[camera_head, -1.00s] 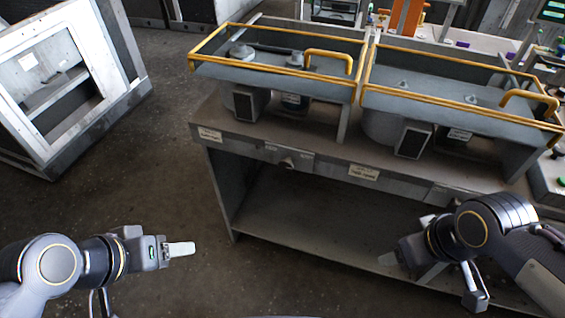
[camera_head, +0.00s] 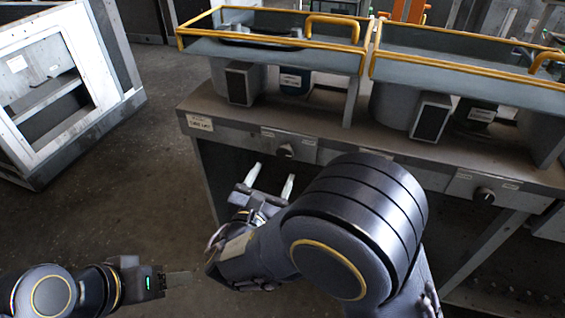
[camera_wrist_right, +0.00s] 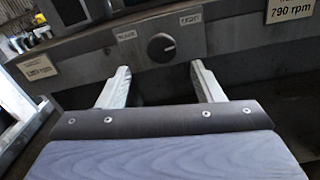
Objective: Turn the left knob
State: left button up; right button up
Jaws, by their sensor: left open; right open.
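The left knob (camera_head: 285,150) is a small dark round knob on the front panel of the bench, under the left blower housing. In the right wrist view the knob (camera_wrist_right: 161,47) sits between two small labels, just beyond my fingertips. My right gripper (camera_head: 270,177) is open and empty, with its two pale fingers pointing at the panel a little below the knob. The fingers also show in the wrist view (camera_wrist_right: 160,70), spread apart and not touching the knob. My left gripper (camera_head: 180,279) is low at the left, open and empty, away from the bench.
A second knob (camera_head: 484,195) is on the panel further right, partly beyond my right arm. Yellow-railed blower housings (camera_head: 270,45) stand on the bench top (camera_head: 330,130). A white-framed cabinet (camera_head: 50,120) stands at the left. The floor between it and the bench is clear.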

aim_at(284, 155)
jog(key=x, duration=0.7)
jog(key=shift+w+d, duration=0.1)
jog(key=shift+c, duration=0.4)
jog(key=c, duration=0.9)
jog(key=shift+f+m+b, duration=0.2)
jog(key=shift+m+b, duration=0.2)
jog(key=shift+b, duration=0.4)
jog(key=m+b, duration=0.4)
jog(key=b, duration=0.2)
jog(key=shift+f+m+b, duration=0.1)
jog(key=shift+m+b, duration=0.3)
jog(key=shift+r+m+b, duration=0.2)
jog(key=shift+m+b, duration=0.8)
jog(key=shift+b, duration=0.15)
jog(key=o, duration=1)
